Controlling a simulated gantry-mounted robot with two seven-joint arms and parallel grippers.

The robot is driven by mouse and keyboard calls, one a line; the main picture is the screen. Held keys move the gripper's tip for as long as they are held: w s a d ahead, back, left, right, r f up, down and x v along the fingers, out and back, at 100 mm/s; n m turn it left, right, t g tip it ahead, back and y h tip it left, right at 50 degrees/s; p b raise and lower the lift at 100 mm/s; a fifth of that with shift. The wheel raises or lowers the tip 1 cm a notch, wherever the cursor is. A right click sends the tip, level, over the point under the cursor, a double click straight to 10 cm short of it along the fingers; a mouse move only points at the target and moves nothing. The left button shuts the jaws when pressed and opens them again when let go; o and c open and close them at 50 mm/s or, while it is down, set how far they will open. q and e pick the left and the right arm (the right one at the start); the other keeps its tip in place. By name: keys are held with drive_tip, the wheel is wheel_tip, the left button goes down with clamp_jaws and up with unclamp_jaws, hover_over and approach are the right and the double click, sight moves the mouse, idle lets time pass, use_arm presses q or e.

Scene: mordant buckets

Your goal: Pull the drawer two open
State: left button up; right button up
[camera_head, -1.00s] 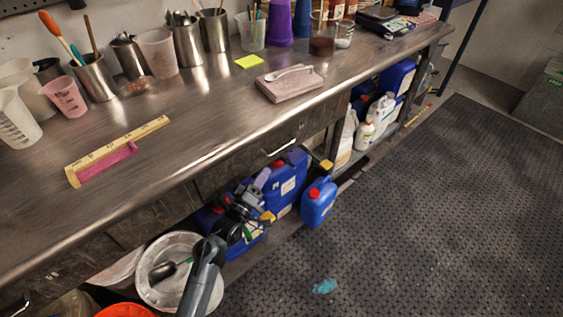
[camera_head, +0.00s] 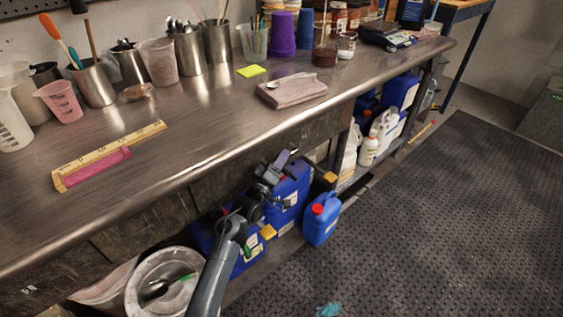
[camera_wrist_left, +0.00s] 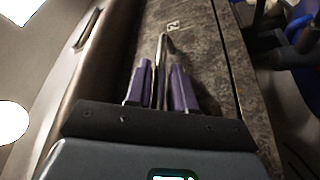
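My left gripper (camera_head: 285,162) is up at the dark, worn drawer front (camera_head: 312,130) under the bench top, which it partly covers in the head view. In the left wrist view, drawer two (camera_wrist_left: 205,45) shows a small "2" label (camera_wrist_left: 173,25). Its slim metal handle (camera_wrist_left: 163,52) runs between the two purple fingers (camera_wrist_left: 160,85) of my left gripper. The fingers are close on both sides of the handle; whether they press on it is not clear. No opening shows at the drawer. My right gripper is not in view.
The metal bench top (camera_head: 200,130) overhangs the drawers. Blue jugs (camera_head: 320,220) stand below and beside my left arm, and a white bucket (camera_head: 145,290) stands at lower left. The dark floor mat (camera_head: 430,230) in front is mostly clear.

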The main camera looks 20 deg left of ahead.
use_arm(q)
drive_tip(key=shift+w, duration=0.15)
clamp_jaws()
drive_tip(key=shift+r, duration=0.1)
